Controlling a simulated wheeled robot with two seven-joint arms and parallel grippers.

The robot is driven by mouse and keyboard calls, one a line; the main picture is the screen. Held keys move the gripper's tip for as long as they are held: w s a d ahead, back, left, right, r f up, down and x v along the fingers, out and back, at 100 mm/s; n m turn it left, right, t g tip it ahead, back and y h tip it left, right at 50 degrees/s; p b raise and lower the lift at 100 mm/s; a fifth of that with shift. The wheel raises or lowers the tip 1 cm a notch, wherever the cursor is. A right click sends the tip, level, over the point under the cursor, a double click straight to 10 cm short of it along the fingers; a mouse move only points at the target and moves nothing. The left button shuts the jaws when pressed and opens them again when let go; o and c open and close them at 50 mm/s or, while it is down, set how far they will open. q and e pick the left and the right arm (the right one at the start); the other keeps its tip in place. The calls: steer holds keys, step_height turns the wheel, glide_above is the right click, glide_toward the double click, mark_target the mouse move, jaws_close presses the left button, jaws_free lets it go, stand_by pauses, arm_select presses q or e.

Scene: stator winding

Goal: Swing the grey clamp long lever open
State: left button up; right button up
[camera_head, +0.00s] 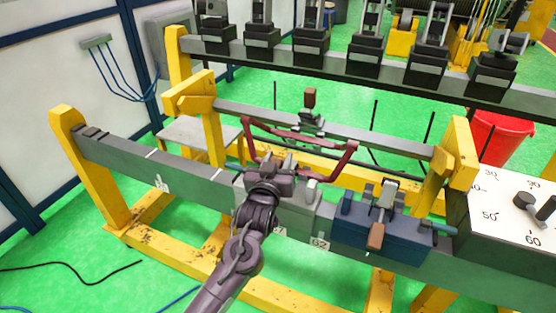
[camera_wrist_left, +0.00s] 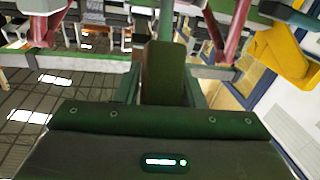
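The grey clamp (camera_head: 301,218) sits on the long grey beam, left of the blue clamp (camera_head: 383,235). My left gripper (camera_head: 272,172) is right over the grey clamp and hides much of its top, so I cannot make out the long lever or its angle. A light grey rounded piece (camera_head: 311,188) shows just right of the gripper. In the left wrist view, a dark upright block (camera_wrist_left: 165,72) stands in front of the gripper's body. I cannot tell whether it is a finger or part of the clamp, nor whether the fingers hold anything. My right gripper is not in view.
A dark red bent coil (camera_head: 345,160) spans behind the clamps. The blue clamp has a brown-ended lever (camera_head: 376,236). A white dial panel (camera_head: 515,205) stands at the right and a red bucket (camera_head: 498,142) behind. The beam (camera_head: 190,177) left of the grey clamp is clear.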

arm_select(q)
jaws_close()
steer(key=shift+f, duration=0.1)
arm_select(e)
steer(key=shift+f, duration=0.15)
